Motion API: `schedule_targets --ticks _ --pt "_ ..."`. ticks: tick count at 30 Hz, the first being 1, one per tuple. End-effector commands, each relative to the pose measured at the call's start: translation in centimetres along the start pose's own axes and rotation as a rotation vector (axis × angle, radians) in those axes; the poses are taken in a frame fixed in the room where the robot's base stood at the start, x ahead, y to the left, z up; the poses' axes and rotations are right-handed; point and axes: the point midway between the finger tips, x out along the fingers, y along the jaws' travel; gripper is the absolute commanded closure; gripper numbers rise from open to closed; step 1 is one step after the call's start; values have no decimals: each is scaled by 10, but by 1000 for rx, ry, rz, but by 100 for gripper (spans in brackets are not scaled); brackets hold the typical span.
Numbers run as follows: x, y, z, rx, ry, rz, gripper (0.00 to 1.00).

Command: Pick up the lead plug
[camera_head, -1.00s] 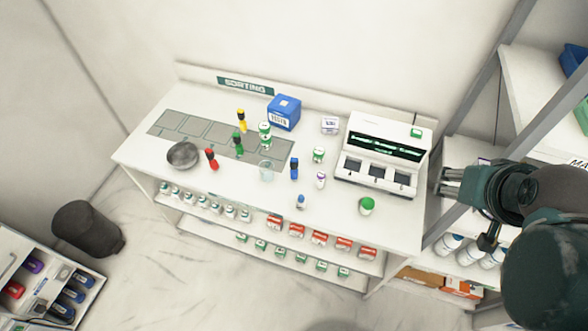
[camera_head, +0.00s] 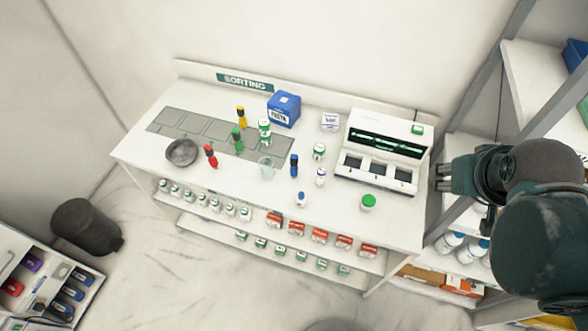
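Several small upright plug-like pieces stand on the white sorting counter (camera_head: 232,205): a yellow one (camera_head: 241,117), a green one (camera_head: 237,140), a red one (camera_head: 211,156) and a blue one (camera_head: 294,166). They have dark parts and are small in this view, so I cannot tell which is the lead plug. My gripper (camera_head: 441,179) is at the right, beyond the counter's right end and well apart from these pieces. It points left. Its fingers are small and seen from the side, so their opening is unclear. I see nothing held in it.
A white machine (camera_head: 384,136) stands at the counter's right end. A metal bowl (camera_head: 182,153), a clear cup (camera_head: 265,167), a blue box (camera_head: 284,109) and several bottles share the counter. A shelf rack (camera_head: 520,75) is close to my arm.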

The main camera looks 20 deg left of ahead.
Motion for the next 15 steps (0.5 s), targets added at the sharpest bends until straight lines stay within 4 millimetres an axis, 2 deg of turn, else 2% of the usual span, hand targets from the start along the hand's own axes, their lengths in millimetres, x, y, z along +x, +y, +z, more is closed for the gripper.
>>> schedule_targets --ticks 15 --pt "61 -29 -28 -515 -107 98 64"
